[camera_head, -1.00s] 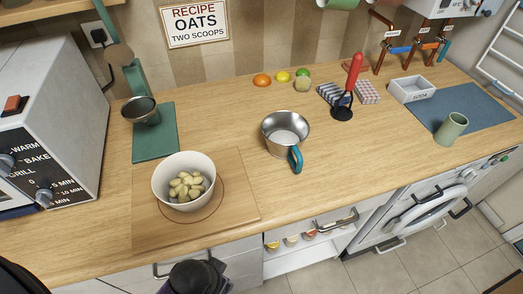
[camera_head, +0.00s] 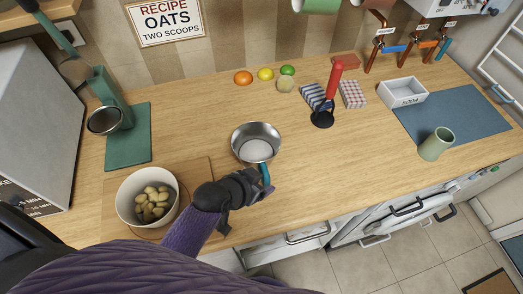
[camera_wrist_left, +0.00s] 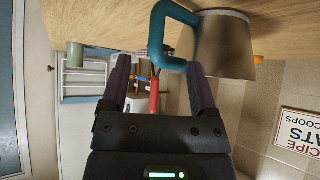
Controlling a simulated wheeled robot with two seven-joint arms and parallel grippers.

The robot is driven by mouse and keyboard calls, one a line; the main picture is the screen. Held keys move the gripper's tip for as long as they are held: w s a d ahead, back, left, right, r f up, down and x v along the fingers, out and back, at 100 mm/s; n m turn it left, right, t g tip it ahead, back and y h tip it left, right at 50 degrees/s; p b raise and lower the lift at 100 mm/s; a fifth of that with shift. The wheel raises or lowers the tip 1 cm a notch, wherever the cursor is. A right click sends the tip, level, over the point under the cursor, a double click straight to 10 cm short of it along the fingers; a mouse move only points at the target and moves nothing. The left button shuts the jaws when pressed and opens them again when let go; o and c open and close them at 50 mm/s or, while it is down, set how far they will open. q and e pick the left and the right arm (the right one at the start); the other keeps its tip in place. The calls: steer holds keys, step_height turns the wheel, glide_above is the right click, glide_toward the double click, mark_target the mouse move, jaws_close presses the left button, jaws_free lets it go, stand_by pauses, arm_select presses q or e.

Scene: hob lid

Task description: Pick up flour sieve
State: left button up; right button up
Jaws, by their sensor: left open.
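The flour sieve (camera_head: 256,150) is a round metal cup with a pale inside and a teal handle, upright on the wooden counter. In the left wrist view its metal side (camera_wrist_left: 228,48) and teal handle loop (camera_wrist_left: 157,38) show close in front of me. My left gripper (camera_head: 264,188) is at the handle, on the near side of the cup. In the left wrist view the jaws (camera_wrist_left: 158,75) are open, with the handle at the fingertips and roughly between them. Whether they touch it I cannot tell. My right gripper is not in view.
A white bowl (camera_head: 122,205) of pale lumps stands on a board left of my gripper. A teal stand with a metal cup (camera_head: 104,120) is further left. A red-handled tool (camera_head: 333,85), fruit and cloths are behind. A green cup (camera_head: 436,144) stands right; counter between is clear.

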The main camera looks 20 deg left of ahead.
mark_target(269, 178)
arm_select(q)
steer(key=b+x, duration=0.2)
steer(key=x, duration=0.3)
steer(key=shift+w+d+f, duration=0.1)
steer(key=shift+f, duration=0.2)
steer(key=shift+w+d+f, duration=0.1)
steer(key=shift+w+f, duration=0.1)
steer(key=shift+w, duration=0.05)
steer(key=shift+r, duration=0.1)
steer(key=c, duration=0.8)
jaws_close()
